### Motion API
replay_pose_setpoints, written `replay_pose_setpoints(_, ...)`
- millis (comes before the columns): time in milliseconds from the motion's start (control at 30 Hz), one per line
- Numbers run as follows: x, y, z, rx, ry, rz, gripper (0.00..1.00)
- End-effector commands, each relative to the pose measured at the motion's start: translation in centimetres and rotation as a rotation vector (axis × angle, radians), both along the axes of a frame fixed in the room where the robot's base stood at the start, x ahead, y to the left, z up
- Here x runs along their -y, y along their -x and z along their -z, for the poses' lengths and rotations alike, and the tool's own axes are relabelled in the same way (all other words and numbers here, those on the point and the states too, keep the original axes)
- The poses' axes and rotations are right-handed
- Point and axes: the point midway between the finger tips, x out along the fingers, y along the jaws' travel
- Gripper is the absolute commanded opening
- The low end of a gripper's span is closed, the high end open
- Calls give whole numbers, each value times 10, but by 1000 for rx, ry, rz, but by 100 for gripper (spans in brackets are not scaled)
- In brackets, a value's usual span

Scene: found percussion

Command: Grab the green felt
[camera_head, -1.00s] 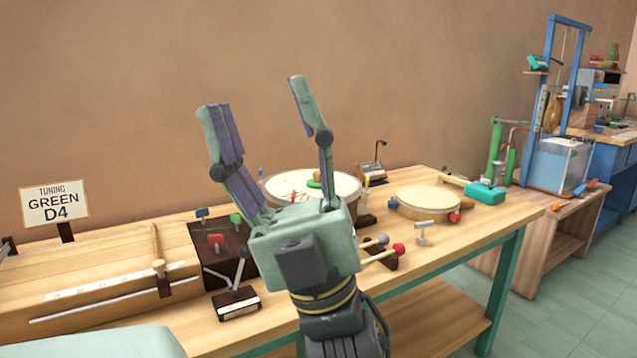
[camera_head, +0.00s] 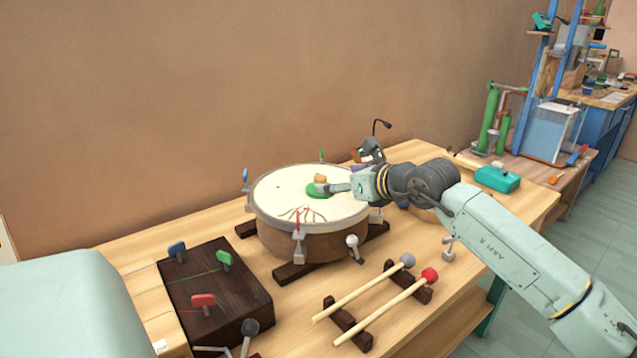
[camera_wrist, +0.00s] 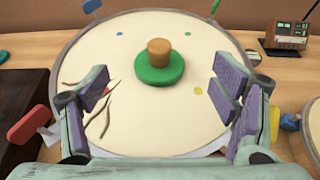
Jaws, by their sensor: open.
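The green felt (camera_wrist: 160,72) is a round green disc with a tan cork-like knob (camera_wrist: 158,50) on top. It lies on the pale drumhead (camera_wrist: 120,60), and in the head view the green felt (camera_head: 318,191) shows partly behind my fingers. My gripper (camera_wrist: 160,95) is open, with one purple-padded finger on each side in the wrist view. The felt sits beyond the fingertips there, centred between them. In the head view my gripper (camera_head: 328,188) reaches in from the right, low over the drum, close to the felt. I cannot tell whether it touches.
Upright pegs stand around the drum rim, including a red one (camera_head: 297,240). Two mallets (camera_head: 375,300) lie on dark rests in front. A dark block with coloured tabs (camera_head: 215,285) is at left. A small device (camera_wrist: 288,35) stands behind right. Dark strands lie on the drumhead.

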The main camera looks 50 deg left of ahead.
Motion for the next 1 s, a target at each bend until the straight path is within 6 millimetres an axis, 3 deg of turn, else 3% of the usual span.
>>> replay_pose_setpoints(600,-69,-5,27,-4,-3,-3,80)
replay_pose_setpoints(900,-73,-6,31,-3,-4,-3,80)
replay_pose_setpoints(1000,-73,-6,31,-3,-4,-3,73)
